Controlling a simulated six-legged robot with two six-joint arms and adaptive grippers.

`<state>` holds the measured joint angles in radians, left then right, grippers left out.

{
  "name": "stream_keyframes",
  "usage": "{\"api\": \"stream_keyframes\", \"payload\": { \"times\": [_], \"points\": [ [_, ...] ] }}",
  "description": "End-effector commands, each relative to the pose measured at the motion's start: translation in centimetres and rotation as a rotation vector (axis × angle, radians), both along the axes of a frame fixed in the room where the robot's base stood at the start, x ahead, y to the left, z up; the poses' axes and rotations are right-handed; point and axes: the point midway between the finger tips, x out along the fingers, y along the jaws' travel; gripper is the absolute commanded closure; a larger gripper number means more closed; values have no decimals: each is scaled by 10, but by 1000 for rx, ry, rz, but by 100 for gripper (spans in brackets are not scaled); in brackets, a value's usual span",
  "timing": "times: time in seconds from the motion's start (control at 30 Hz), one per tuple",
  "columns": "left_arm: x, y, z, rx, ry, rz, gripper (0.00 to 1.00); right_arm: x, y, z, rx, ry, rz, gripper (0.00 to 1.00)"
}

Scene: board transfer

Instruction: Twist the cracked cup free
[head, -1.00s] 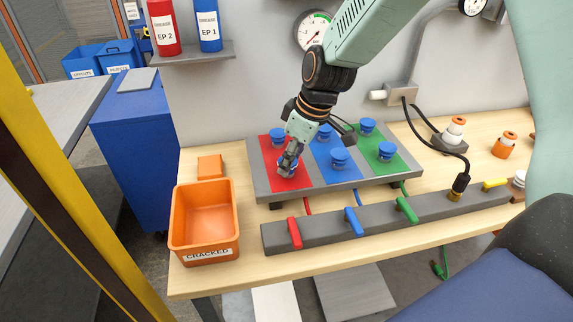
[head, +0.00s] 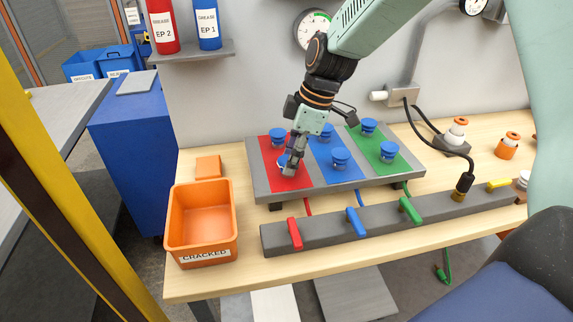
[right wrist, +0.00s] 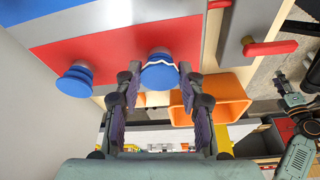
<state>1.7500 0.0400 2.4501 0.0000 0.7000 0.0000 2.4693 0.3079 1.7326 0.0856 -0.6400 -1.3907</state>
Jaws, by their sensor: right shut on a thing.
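The cracked cup (right wrist: 160,76) is a blue ribbed cup with a jagged white line near its rim, on the red panel (head: 283,184) of the sloping board. My right gripper (head: 290,166) is shut on it, with a finger on each side in the right wrist view (right wrist: 157,92). In the head view the fingers hide most of the cup. The cup appears to be still at the board; I cannot tell whether it is loose. Part of what looks like my left arm (right wrist: 298,150) shows at the right of the right wrist view, its jaws unclear.
Another blue cup (head: 277,136) is on the red panel behind; more sit on the blue (head: 335,178) and green (head: 397,172) panels. An open orange bin labelled CRACKED (head: 205,255) stands left. A grey bar (head: 330,234) with coloured handles lies in front.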

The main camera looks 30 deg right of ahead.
Motion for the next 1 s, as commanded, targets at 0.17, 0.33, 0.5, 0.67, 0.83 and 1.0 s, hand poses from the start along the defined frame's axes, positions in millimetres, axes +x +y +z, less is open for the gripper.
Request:
{"api": "stream_keyframes", "payload": {
  "times": [0.17,0.33,0.5,0.67,0.83,1.0],
  "points": [
    [0,0,-3,0,0,0,60,2,-1,-1,-1,-2,177,60],
    [0,0,-3,0,0,0,60,2,-1,0,0,-1,169,46],
    [0,0,-3,0,0,0,60,2,-1,0,0,-1,168,35],
    [0,0,-3,0,0,0,60,1,0,0,0,0,167,35],
    [0,0,-2,0,0,0,60,1,0,0,0,0,151,35],
    [0,0,-1,0,0,0,60,0,0,0,0,1,45,35]
  ]
}}
